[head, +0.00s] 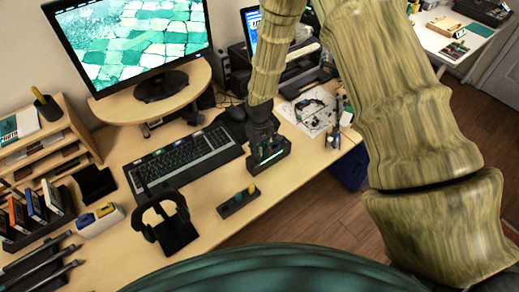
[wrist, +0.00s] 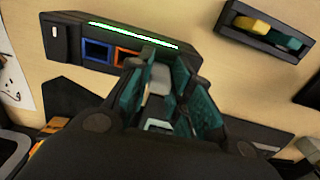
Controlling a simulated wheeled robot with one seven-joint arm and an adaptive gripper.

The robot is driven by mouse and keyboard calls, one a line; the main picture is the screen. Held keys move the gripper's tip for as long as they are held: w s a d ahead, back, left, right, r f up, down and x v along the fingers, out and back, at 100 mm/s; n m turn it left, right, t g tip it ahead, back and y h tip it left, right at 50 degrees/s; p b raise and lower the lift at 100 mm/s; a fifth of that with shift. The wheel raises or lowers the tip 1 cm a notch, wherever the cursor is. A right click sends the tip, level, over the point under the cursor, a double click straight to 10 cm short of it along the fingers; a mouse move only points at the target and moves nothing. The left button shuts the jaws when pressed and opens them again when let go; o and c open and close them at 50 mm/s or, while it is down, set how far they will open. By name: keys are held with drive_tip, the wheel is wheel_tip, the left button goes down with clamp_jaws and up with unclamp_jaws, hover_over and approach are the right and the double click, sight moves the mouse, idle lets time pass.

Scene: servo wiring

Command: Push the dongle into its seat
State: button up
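A dark hub box (wrist: 75,35) with a lit green strip fills the top of the wrist view. A blue-rimmed port (wrist: 97,51) and an orange-rimmed port (wrist: 127,57) show on its side. My gripper (wrist: 162,66) has its teal fingers against the box, right of the orange port. A small grey piece, seemingly the dongle (wrist: 160,76), sits between the fingers. The fingers hide its front end and the seat there, so I cannot tell how deep it sits. In the head view my gripper (head: 263,138) points down at the hub box (head: 279,160).
A dark holder (wrist: 240,27) with a yellow and a teal dongle lies right of the box; it also shows in the head view (head: 226,209). A keyboard (head: 183,158) lies left of the box, and a black headset stand (head: 176,232) stands at the front.

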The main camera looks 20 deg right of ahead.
drive_tip(key=o, duration=0.3)
drive_tip(key=shift+r, duration=0.2)
wheel_tip(320, 180, up, 12)
drive_tip(key=b, duration=0.4)
idle(0.4)
drive_tip(key=shift+f, duration=0.1)
idle(0.4)
